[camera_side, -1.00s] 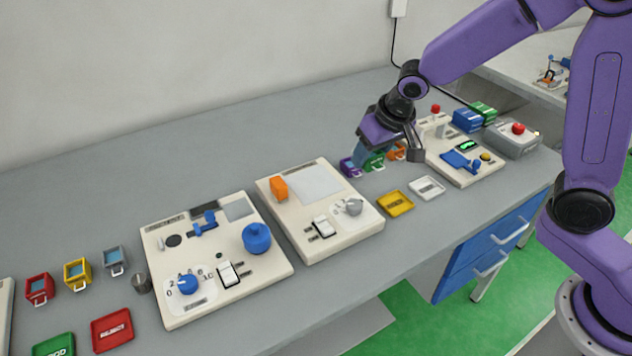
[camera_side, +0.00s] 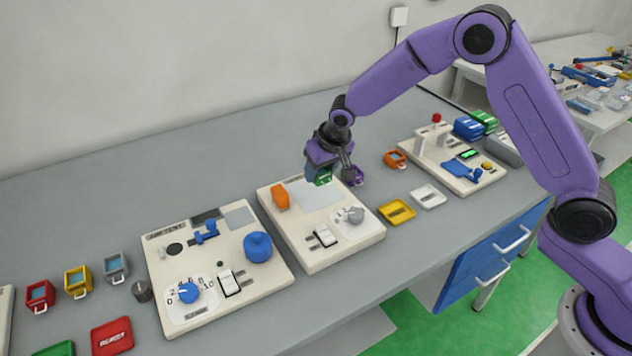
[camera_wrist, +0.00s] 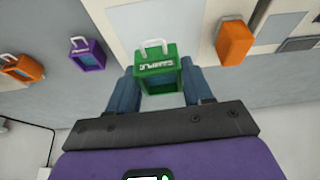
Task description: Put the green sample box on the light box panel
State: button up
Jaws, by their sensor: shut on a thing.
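The green sample box (camera_wrist: 158,68) is between the two blue fingers of my gripper (camera_wrist: 160,88) in the wrist view, with its white handle and label showing. In the side view the green box (camera_side: 323,177) hangs in my gripper (camera_side: 321,172) over the far right part of the light box unit. The light box panel (camera_side: 312,192) is a pale square on the cream unit (camera_side: 328,256), partly hidden behind the gripper and box. Whether the box touches the panel I cannot tell.
An orange block (camera_side: 281,197) stands on the unit left of the panel. A switch (camera_side: 324,236) and a grey knob (camera_side: 356,215) are in front. A purple box (camera_side: 357,176) and an orange box (camera_side: 394,160) stand to the right. Yellow (camera_side: 397,211) and white (camera_side: 428,196) trays lie nearby.

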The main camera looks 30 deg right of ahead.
aim_at(316, 193)
jog(key=shift+w+a+f, duration=0.2)
jog(key=shift+w+f, duration=0.45)
jog(key=shift+f, duration=0.15)
jog(key=shift+w+f, duration=0.15)
jog(key=shift+f, duration=1.5)
jog(key=shift+f, duration=0.1)
jog(key=o, duration=1)
jog(key=shift+o, duration=0.2)
jog(key=v, duration=1.1)
jog(key=shift+a, duration=0.1)
jog(key=shift+s+r, duration=0.25)
jog(key=shift+r, duration=0.3)
